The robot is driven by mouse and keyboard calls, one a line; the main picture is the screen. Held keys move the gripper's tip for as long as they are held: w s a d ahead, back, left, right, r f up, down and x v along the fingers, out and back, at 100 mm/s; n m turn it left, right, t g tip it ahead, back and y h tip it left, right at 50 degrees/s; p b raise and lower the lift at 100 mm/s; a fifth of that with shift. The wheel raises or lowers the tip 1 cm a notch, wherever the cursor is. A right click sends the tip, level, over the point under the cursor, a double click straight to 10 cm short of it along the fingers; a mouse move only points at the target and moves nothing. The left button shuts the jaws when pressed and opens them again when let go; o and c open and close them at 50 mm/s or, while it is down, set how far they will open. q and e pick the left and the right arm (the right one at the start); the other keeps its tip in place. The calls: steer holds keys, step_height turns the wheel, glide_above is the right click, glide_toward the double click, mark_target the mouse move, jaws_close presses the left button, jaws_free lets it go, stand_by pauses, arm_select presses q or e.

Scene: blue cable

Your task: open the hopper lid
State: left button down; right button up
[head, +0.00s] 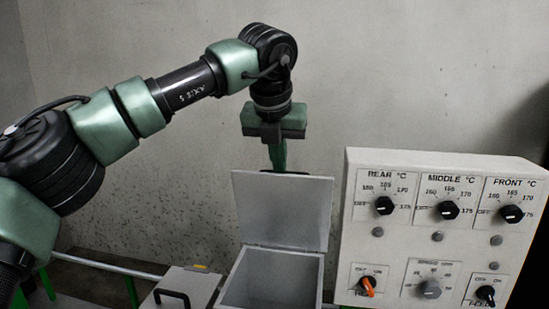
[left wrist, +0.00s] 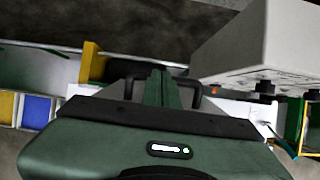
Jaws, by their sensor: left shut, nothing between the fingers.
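The grey hopper (head: 270,280) stands at the bottom centre of the head view with its mouth open. Its flat lid (head: 285,210) stands up, nearly upright, at the back of the mouth. My left gripper (head: 278,160) is above and behind the lid's top edge, pointing down; its tips are partly hidden by the lid. In the left wrist view its green fingers (left wrist: 158,86) are shut together with nothing between them. A black handle (left wrist: 190,88) shows around the fingers there; I cannot tell if they touch. My right gripper is not in view.
A control panel (head: 345,236) with several knobs stands close to the right of the hopper. A grey box with a black handle (head: 172,297) is to its left. A plain wall (head: 430,70) is behind. The air above the hopper's mouth is free.

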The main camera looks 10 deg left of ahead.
arm_select(q)
steer(key=shift+w+f+p, duration=0.1)
steer(key=shift+w+p, duration=0.6)
steer(key=shift+w, duration=0.8)
